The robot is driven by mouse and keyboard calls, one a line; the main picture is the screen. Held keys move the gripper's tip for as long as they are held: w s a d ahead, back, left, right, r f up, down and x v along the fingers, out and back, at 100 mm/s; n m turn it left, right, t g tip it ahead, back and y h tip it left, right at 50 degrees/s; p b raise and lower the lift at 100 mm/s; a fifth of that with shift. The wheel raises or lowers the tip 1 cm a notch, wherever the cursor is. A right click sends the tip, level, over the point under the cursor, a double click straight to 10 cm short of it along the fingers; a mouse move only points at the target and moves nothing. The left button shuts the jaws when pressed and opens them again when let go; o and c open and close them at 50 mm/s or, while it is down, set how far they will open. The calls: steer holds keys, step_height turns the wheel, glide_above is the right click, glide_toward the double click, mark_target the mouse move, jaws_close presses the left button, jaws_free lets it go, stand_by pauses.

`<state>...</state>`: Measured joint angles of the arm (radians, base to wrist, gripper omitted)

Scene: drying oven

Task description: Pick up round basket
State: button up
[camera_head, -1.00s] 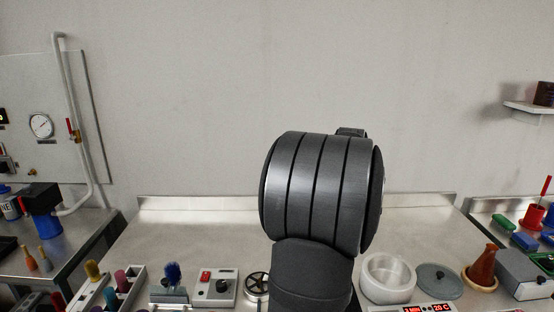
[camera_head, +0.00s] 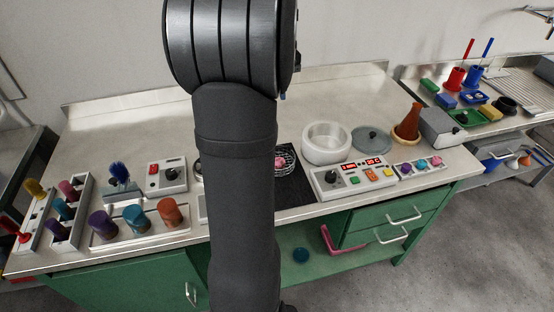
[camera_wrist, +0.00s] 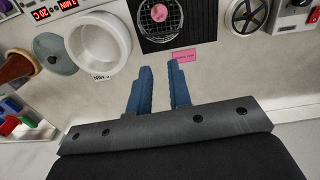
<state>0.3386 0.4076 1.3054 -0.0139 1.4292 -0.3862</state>
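The round basket (camera_wrist: 179,28) is a small wire basket with a pink thing in it, on a black mat at the top of the wrist view. In the head view the basket (camera_head: 291,166) shows just right of my arm, partly hidden by it. My gripper (camera_wrist: 159,66) has two blue fingers that are apart with nothing between them. The fingertips point toward the basket, apart from it. In the head view my gripper is hidden behind my arm.
A white round bowl (camera_head: 326,158), a grey lid (camera_head: 371,140) and a control box with red displays (camera_head: 325,183) stand right of the basket. A pink label (camera_wrist: 184,56) lies near the mat. Coloured-handled items in racks (camera_head: 78,240) fill the left. The back of the counter is clear.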

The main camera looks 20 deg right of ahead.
steer(key=w+a+f+n+h, duration=0.2)
steer(key=a+f+n+h, duration=0.3)
steer(key=n, duration=1.2)
steer(key=shift+y, duration=0.4)
steer(key=x, duration=0.6)
steer(key=a+x, duration=0.1)
steer(key=x, duration=1.1)
steer(key=shift+a+f, duration=0.2)
steer(key=shift+f, duration=0.05)
jaws_close()
